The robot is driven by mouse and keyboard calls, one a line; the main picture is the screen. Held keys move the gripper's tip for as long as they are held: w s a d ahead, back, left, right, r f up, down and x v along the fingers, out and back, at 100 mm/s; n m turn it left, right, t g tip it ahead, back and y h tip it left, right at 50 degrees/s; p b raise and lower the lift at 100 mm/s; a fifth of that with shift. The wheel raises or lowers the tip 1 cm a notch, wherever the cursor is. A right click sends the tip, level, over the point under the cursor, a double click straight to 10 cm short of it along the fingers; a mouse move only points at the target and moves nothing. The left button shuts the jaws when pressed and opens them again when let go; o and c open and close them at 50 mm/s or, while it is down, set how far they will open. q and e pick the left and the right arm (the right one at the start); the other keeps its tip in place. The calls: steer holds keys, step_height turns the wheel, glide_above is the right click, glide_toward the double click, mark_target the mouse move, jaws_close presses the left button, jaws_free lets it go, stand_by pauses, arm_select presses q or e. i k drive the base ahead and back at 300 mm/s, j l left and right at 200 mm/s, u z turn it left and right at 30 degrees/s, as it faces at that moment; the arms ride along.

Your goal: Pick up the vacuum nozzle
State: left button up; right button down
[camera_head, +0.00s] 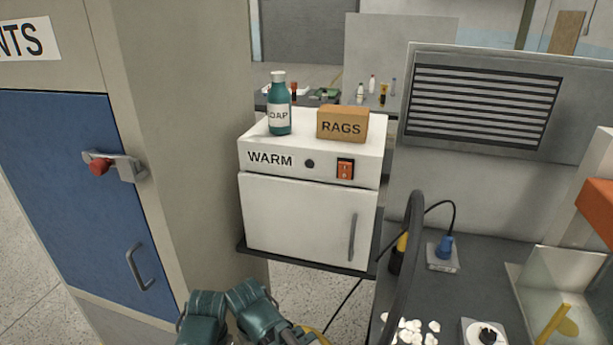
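I cannot make out a vacuum nozzle for certain in the head view. A thick dark hose (408,255) arches up over the left part of the grey worktop at the right and runs out of the bottom edge; its ends are not clearly visible. Teal parts of my own arm show at the bottom edge, left of the hose and in front of the white cabinet. I see no gripper fingertips on them, and nothing held shows.
A white WARM cabinet (300,215) carries a teal bottle (279,105) and a RAGS box (342,124). A blue-doored locker (75,190) stands left. The worktop (470,285) holds a blue plug (444,246), white pieces (412,330) and a knobbed box (484,333).

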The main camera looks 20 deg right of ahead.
mark_target(401, 243)
steer(key=z, duration=1.15)
